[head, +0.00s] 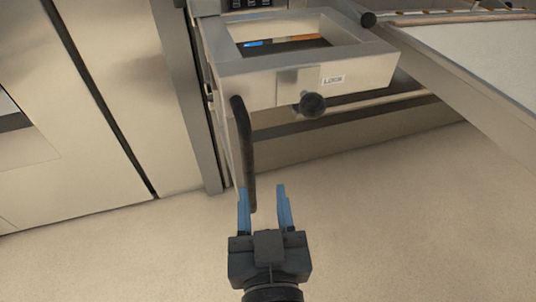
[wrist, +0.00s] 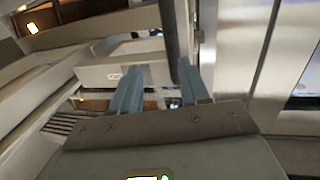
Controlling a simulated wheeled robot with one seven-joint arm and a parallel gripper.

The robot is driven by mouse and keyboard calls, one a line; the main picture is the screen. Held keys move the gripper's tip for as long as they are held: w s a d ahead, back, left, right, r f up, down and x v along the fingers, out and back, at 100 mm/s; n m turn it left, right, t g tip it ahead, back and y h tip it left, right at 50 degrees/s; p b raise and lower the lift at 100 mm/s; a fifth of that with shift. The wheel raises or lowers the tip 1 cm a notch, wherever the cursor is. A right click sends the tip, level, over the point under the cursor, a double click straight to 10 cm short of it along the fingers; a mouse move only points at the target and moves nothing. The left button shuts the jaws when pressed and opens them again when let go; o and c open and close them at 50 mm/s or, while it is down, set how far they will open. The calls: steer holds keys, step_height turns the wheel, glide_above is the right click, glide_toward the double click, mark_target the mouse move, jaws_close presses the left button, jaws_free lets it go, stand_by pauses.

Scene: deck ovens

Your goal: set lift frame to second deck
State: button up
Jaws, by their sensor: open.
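What looks like the lift frame (head: 240,72) is a pale metal frame with a rectangular opening, at the top middle of the head view. Its front has a LOCK label (head: 333,80) and a black knob (head: 312,105). A long black handle (head: 243,150) hangs down from its left front corner. My gripper (head: 264,200) is open, with blue fingers either side of the handle's lower end in the picture; the handle is closer to the left finger. In the wrist view the handle (wrist: 170,35) comes down between the fingertips, close to the right one. I cannot tell whether they touch.
Tall metal oven panels (head: 110,100) stand at the left. A pale flat loading surface with a metal side rail (head: 465,80) extends at the upper right. A lower bar (head: 350,118) runs behind the frame. The floor (head: 400,220) around my gripper is clear.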

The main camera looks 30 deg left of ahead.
mark_target(248, 158)
steer(key=w+a, duration=0.4)
steer(key=w+a+r, duration=0.1)
steer(key=w+a, duration=0.1)
steer(key=a, duration=0.1)
steer(key=shift+w+r, duration=0.1)
jaws_close()
stand_by(0.6)
